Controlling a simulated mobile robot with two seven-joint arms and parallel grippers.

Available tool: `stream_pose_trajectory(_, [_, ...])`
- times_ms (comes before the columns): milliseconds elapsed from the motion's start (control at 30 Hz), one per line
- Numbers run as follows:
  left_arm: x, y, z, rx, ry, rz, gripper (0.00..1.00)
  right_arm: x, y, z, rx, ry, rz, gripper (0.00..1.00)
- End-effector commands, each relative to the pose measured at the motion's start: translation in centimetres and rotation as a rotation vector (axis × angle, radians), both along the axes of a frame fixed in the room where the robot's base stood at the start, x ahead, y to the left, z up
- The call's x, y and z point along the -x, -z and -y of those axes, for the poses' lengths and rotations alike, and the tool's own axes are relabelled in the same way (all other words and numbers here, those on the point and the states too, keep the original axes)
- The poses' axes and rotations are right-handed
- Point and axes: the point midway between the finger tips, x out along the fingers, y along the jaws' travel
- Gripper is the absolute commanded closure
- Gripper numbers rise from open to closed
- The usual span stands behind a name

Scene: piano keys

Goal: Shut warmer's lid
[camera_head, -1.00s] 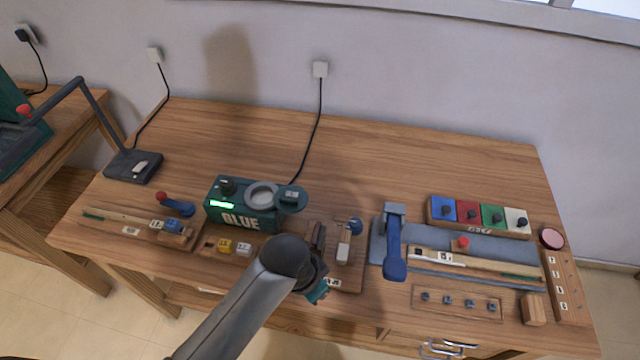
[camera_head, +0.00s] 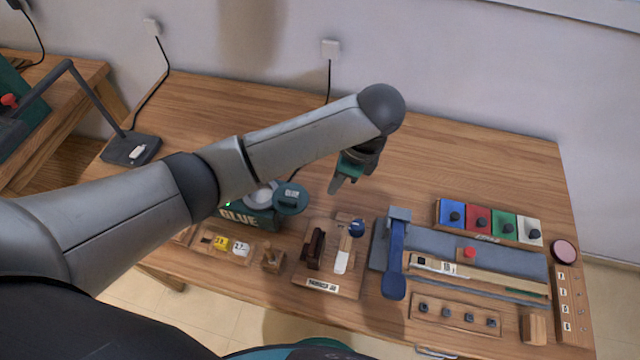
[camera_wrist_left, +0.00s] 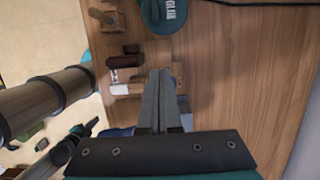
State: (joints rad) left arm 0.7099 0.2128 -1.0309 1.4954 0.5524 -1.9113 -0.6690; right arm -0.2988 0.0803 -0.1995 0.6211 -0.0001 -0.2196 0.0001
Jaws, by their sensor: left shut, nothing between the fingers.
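The green glue warmer (camera_head: 247,217) stands left of centre on the workbench, partly hidden behind my left arm. Its round grey pot opening (camera_head: 258,194) shows uncovered. The round green lid (camera_head: 291,198) is swung out to the right of the opening. The lid also shows at the top of the left wrist view (camera_wrist_left: 163,12), with a label on it. My left gripper (camera_head: 340,186) is shut and empty, fingers pointing down, to the right of the lid and apart from it. Its closed fingers show in the left wrist view (camera_wrist_left: 159,78).
A wooden stand with a brush (camera_head: 342,258) lies in front of the gripper. A blue-handled lever (camera_head: 395,265) and a block of coloured keys (camera_head: 490,220) are to the right. The bench behind the warmer (camera_head: 230,115) is clear except for a cable.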

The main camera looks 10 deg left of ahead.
Motion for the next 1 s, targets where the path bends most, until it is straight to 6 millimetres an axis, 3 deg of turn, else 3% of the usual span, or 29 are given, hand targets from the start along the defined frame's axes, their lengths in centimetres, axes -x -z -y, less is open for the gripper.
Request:
stream_pose_trajectory(467, [0.0, 9.4, -2.4, -0.002, -0.004, -0.001, 1.0, 0.6, 1.3, 0.1, 0.001, 0.0, -0.01, 1.0])
stream_pose_trajectory(700, [-0.1, 9.0, -5.5, 0.002, -0.004, 0.002, 1.0, 0.4, 0.3, 0.1, 0.001, 0.0, -0.007, 1.0])
stream_pose_trajectory(1000, [-0.1, 9.0, -6.3, 0.003, -0.003, 0.002, 1.0, 0.2, 0.2, 0.0, 0.001, -0.001, -0.004, 1.0])
